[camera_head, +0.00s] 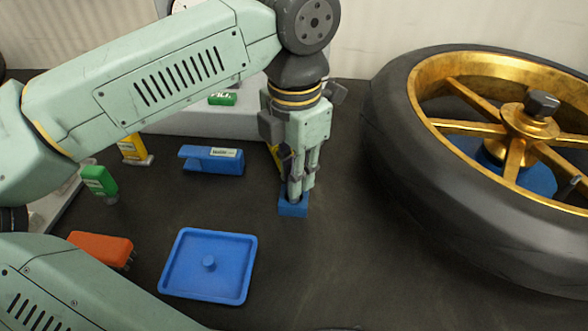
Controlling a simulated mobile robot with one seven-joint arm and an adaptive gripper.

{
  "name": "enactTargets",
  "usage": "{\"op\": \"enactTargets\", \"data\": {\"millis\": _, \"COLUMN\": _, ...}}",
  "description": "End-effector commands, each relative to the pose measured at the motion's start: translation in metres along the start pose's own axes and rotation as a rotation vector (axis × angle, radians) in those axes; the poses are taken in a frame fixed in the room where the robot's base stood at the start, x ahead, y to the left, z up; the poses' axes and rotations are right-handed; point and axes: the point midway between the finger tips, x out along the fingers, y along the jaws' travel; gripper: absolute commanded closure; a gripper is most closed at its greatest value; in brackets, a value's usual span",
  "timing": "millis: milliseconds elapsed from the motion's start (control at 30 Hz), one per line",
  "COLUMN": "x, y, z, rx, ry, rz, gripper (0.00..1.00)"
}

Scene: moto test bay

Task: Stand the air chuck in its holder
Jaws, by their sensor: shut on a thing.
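My gripper (300,188) points straight down with its fingertips at the top of a small blue block-shaped holder (293,210) on the dark bench. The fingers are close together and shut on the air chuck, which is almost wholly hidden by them. I cannot tell how far the air chuck sits inside the holder or whether it touches the bottom. The holder's front face and part of its rim show; the rest is behind the fingers.
A large tyre on a gold wheel (428,205) fills the right. A blue tray (172,262), orange block (100,248), green item (100,181), yellow item (131,148) and blue tool (211,161) stand left. The bench front of the holder is clear.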

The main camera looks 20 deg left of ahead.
Motion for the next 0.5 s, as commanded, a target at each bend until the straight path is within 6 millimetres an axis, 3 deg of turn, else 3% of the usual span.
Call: {"op": "enactTargets", "data": {"millis": 500, "x": 0.0068, "y": 0.0, "z": 0.0001, "rx": 0.0, "ry": 0.0, "rz": 0.0, "gripper": 1.0}}
